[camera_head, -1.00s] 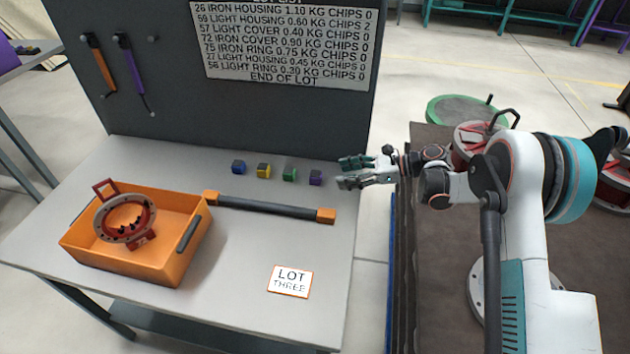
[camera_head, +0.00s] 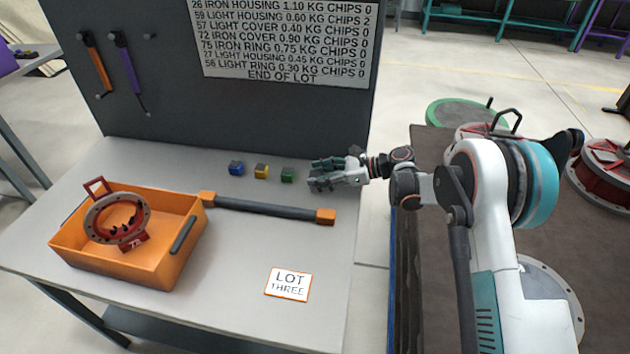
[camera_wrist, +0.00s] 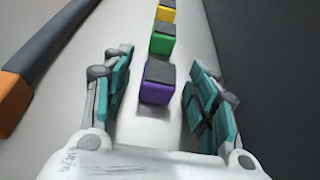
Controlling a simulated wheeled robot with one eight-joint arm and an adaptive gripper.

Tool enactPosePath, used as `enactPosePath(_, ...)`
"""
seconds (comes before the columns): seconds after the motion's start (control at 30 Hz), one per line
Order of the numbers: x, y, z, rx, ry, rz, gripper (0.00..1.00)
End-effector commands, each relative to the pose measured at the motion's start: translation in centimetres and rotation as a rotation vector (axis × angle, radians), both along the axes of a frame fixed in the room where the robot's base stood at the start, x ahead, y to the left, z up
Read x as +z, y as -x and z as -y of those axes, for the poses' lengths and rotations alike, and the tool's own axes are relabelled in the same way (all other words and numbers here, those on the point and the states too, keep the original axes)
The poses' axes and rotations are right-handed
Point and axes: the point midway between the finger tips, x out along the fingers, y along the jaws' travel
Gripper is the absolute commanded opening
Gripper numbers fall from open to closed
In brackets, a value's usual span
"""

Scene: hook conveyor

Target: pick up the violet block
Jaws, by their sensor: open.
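The violet block (camera_wrist: 158,82), with a dark top, stands on the table between the two open fingers of my gripper (camera_wrist: 158,90) in the wrist view. There is a gap on each side of it. In the head view my gripper (camera_head: 317,175) is at the back right of the table and hides the violet block. The green block (camera_head: 288,174) is just left of the fingertips. It also shows beyond the violet block in the wrist view (camera_wrist: 163,40).
A yellow block (camera_head: 261,171) and a blue block (camera_head: 236,168) continue the row. A dark bar with orange ends (camera_head: 265,207) lies in front. An orange bin (camera_head: 165,262) with a red ring part (camera_head: 118,220) stands left. The dark back panel (camera_head: 150,120) rises behind the row.

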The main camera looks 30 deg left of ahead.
Motion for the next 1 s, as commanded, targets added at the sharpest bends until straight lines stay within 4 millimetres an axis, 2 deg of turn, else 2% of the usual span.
enactPosePath(0.03,0.0,0.0,0.0,0.000,0.000,0.000,0.51)
enactPosePath(0.23,0.0,0.0,0.0,0.000,0.000,0.000,0.06)
enactPosePath(0.67,0.5,0.0,0.0,0.000,0.000,0.000,0.05)
enactPosePath(0.87,2.7,0.0,0.0,0.000,0.000,0.000,0.05)
enactPosePath(1.0,5.7,0.0,0.1,0.000,0.000,0.000,0.05)
